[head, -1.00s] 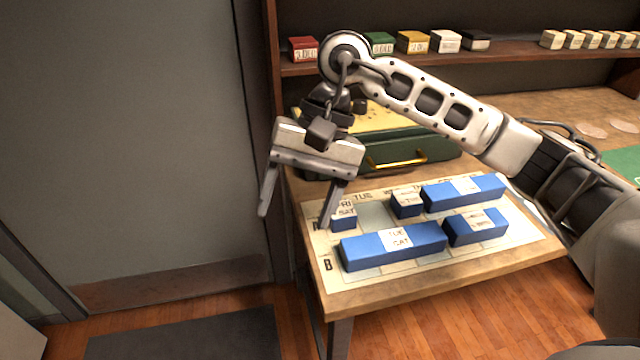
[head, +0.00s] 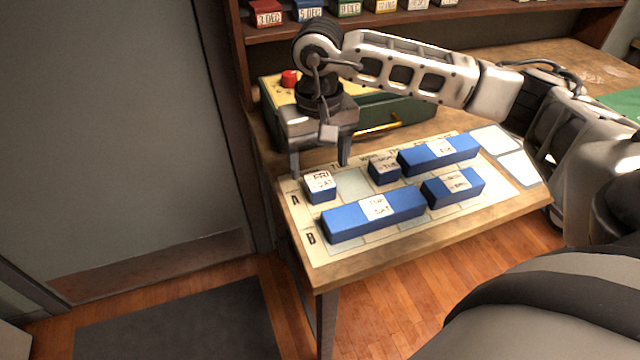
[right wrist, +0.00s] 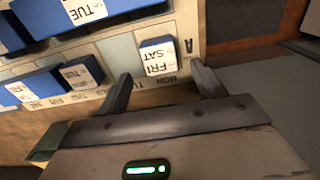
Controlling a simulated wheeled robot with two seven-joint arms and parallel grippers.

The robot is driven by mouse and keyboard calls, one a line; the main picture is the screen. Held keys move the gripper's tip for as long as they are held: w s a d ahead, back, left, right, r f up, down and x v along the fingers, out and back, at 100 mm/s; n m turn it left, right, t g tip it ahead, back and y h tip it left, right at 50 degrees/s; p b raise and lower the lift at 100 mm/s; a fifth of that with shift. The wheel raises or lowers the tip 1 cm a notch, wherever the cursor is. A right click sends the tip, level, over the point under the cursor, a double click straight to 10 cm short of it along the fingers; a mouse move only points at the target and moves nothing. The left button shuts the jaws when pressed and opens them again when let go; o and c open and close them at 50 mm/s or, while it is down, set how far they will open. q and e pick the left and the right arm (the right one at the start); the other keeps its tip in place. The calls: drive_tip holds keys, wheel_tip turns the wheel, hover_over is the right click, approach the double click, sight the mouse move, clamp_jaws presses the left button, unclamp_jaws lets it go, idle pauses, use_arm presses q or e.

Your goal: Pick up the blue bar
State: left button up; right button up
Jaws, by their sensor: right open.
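Several blue bars with white day labels lie on a pale printed chart (head: 318,256) on the wooden table. The shortest at the left is the FRI/SAT bar (head: 322,193). A long bar labelled TUE (head: 342,226) lies in front, a medium bar (head: 436,193) to its right, a small bar (head: 384,177) and another long bar (head: 420,160) behind. My right gripper (head: 319,168) is open and empty, pointing down just behind the FRI/SAT bar. In the right wrist view this bar (right wrist: 158,50) shows ahead of the gap between the fingertips (right wrist: 160,70). My left gripper is not in view.
A shelf (head: 450,22) above holds small coloured boxes. Two pale cards (head: 518,168) lie at the chart's right.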

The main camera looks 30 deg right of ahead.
sight(320, 181)
drive_tip(key=f, duration=0.3)
drive_tip(key=f+p, duration=0.1)
drive_tip(key=shift+s+f, duration=0.2)
drive_tip(key=shift+s, duration=0.1)
drive_tip(key=shift+f, duration=0.35)
drive_tip(key=shift+c, duration=0.6)
drive_tip(key=c, duration=0.9)
drive_tip(key=shift+c, duration=0.2)
drive_tip(key=shift+a+r, duration=0.1)
